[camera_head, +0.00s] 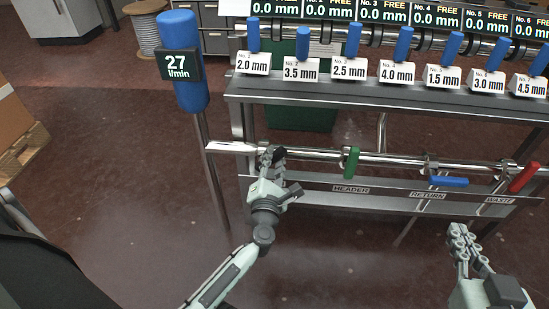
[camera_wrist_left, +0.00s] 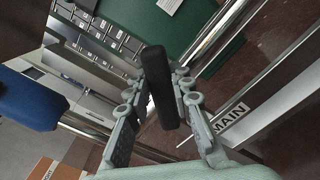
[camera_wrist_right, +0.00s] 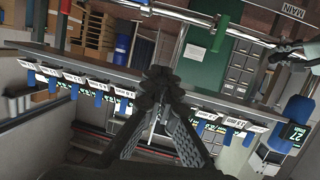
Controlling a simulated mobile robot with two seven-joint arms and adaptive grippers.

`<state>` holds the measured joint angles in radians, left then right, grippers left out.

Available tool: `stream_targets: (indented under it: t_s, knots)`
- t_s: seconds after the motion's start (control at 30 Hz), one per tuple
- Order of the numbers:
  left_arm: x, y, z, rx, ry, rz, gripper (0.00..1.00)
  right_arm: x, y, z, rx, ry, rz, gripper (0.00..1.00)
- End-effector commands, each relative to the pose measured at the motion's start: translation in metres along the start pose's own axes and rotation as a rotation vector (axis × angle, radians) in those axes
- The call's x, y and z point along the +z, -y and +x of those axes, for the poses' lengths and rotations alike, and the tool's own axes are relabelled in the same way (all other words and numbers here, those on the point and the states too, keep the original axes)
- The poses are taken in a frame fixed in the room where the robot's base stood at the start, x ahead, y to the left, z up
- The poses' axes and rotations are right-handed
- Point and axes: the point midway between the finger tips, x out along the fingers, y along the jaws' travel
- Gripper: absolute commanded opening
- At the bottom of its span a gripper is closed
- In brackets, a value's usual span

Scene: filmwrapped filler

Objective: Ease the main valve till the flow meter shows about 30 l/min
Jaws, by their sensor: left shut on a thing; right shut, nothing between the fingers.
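The main valve's black lever (camera_wrist_left: 160,86) stands between the fingers of my left gripper (camera_wrist_left: 165,90), which is shut on it. In the head view my left gripper (camera_head: 272,157) is at the left end of the chrome pipe and covers most of the lever. A MAIN label (camera_wrist_left: 230,117) shows beside it in the left wrist view. The flow meter (camera_head: 178,66) on the blue post reads 27 l/min. My right gripper (camera_head: 467,240) is shut and empty, in front of the rack at the lower right. It also shows in the right wrist view (camera_wrist_right: 158,75).
Along the same pipe are a green header lever (camera_head: 350,163), a blue return lever (camera_head: 449,181) and a red waste lever (camera_head: 523,177). Above, a shelf (camera_head: 340,93) carries several numbered blue-handled stations. Open floor lies between my arms.

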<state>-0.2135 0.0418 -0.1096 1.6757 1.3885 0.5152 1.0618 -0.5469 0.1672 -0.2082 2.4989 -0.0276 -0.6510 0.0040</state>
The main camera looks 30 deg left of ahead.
Motion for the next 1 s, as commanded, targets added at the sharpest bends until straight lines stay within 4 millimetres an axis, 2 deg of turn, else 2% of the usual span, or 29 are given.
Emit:
stream_targets:
  t_s: [0.4, 0.6, 0.9, 0.93, 1.0]
  knots:
    - [0.001, 0.000, 0.000, 0.001, 0.000, 0.014, 0.00, 0.000, -0.001, 0.000, 0.001, 0.007, -0.001, 0.00]
    - [0.001, 0.005, 0.001, 0.001, -0.001, 0.105, 0.00, 0.028, -0.015, -0.004, 0.030, 0.137, -0.015, 0.00]
    - [0.000, 0.006, 0.001, 0.001, 0.000, 0.118, 0.00, 0.032, -0.016, -0.005, 0.033, 0.151, -0.015, 0.00]
    - [0.000, 0.006, 0.001, 0.001, 0.000, 0.118, 0.24, 0.031, -0.016, -0.005, 0.033, 0.151, -0.015, 0.00]
    - [0.000, 0.006, 0.001, 0.001, 0.000, 0.118, 0.32, 0.031, -0.016, -0.005, 0.032, 0.151, -0.014, 0.00]
